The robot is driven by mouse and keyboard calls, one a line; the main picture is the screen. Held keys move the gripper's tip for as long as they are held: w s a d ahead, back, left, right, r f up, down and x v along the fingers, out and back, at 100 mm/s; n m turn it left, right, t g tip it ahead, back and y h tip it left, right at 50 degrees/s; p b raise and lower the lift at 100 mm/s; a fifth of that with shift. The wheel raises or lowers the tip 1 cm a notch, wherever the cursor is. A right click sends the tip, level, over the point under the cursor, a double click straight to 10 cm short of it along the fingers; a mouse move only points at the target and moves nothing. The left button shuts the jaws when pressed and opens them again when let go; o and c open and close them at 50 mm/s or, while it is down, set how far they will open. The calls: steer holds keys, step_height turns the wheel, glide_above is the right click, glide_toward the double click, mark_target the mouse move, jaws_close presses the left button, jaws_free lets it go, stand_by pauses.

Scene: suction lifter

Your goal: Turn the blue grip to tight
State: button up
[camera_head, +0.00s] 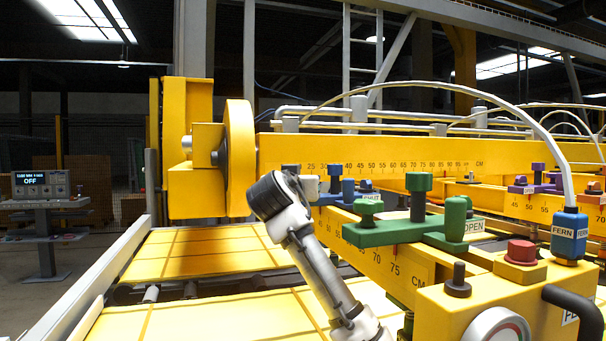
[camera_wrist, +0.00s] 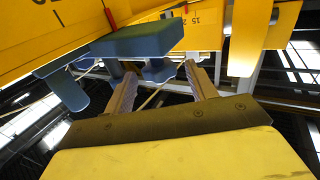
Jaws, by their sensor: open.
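A blue clamp (camera_head: 347,190) sits on the yellow beam in the head view, with upright blue knobs and a small label beside it, too small to read surely. In the wrist view its blue body (camera_wrist: 140,42) is above the fingers, a blue part (camera_wrist: 68,92) hangs at left, and another blue part shows near the fingertips. I cannot tell surely which of these is the grip. My gripper (camera_wrist: 160,74) is open, its two fingers spread around or just below that nearer blue part; contact is unclear. In the head view my arm hides most of the gripper.
A green clamp (camera_head: 395,233) labelled OPEN stands nearer on another yellow beam. A purple clamp (camera_head: 536,182) is farther right. A yellow box with a red button (camera_head: 521,251) and a dial is at front right. White hoses arch above. A console (camera_head: 41,184) reads OFF at left.

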steer(key=shift+w+d+p, duration=0.2)
steer(key=shift+w+p, duration=0.1)
steer(key=shift+w, duration=0.8)
steer(key=shift+w+d+p, duration=0.2)
steer(key=shift+w+p, duration=0.1)
steer(key=shift+w, duration=0.75)
steer(key=shift+c, duration=0.3)
steer(key=c, duration=0.9)
